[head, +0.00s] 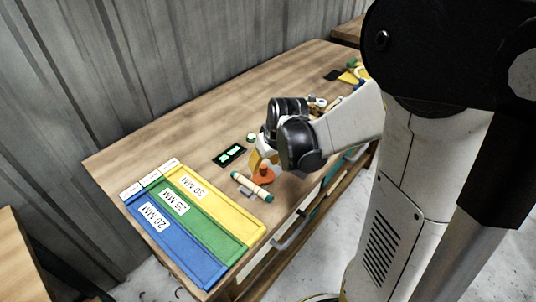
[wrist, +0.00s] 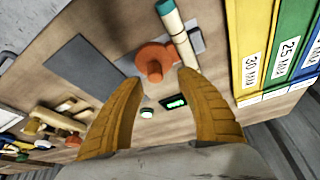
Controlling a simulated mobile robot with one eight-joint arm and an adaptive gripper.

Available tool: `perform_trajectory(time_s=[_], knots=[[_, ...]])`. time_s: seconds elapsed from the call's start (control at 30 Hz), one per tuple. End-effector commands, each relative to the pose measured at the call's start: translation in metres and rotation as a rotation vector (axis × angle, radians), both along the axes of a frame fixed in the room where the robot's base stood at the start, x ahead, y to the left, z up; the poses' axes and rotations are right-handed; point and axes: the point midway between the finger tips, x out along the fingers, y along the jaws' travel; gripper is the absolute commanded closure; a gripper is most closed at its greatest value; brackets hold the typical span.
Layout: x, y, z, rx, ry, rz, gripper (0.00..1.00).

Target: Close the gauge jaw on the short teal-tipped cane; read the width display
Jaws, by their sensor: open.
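The short cane (head: 250,186) is pale with teal tips and lies beside the orange gauge jaw (head: 266,174). In the wrist view the cane (wrist: 181,38) lies just right of the round orange part of the gauge (wrist: 153,55); I cannot tell whether they touch. The width display (head: 230,155) is dark with green digits, too small to read; it also shows in the wrist view (wrist: 175,102). My gripper (wrist: 161,78) is open and empty, its yellow fingertips either side of the orange part's near edge. In the head view my wrist hides much of the gripper.
Blue (head: 173,240), green (head: 202,221) and yellow (head: 222,206) trays, labelled 20, 25 and 30 MM, lie at the table's near-left end. A small round green-and-white piece (wrist: 147,113) sits by the display. Grey plates (wrist: 84,66) and assorted tools lie on the wooden table (head: 125,158).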

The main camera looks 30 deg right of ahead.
Motion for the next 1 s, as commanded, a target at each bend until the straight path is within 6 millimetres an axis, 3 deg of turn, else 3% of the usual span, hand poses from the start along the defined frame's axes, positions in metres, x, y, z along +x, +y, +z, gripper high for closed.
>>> perform_trajectory(time_s=[0.2, 0.4, 1.0], knots=[[-0.018, 0.000, 0.040, 0.001, 0.000, 0.001, 0.56], [-0.027, 0.000, 0.063, 0.001, 0.000, 0.002, 0.56], [-0.031, 0.003, 0.071, -0.001, -0.003, 0.003, 0.56]])
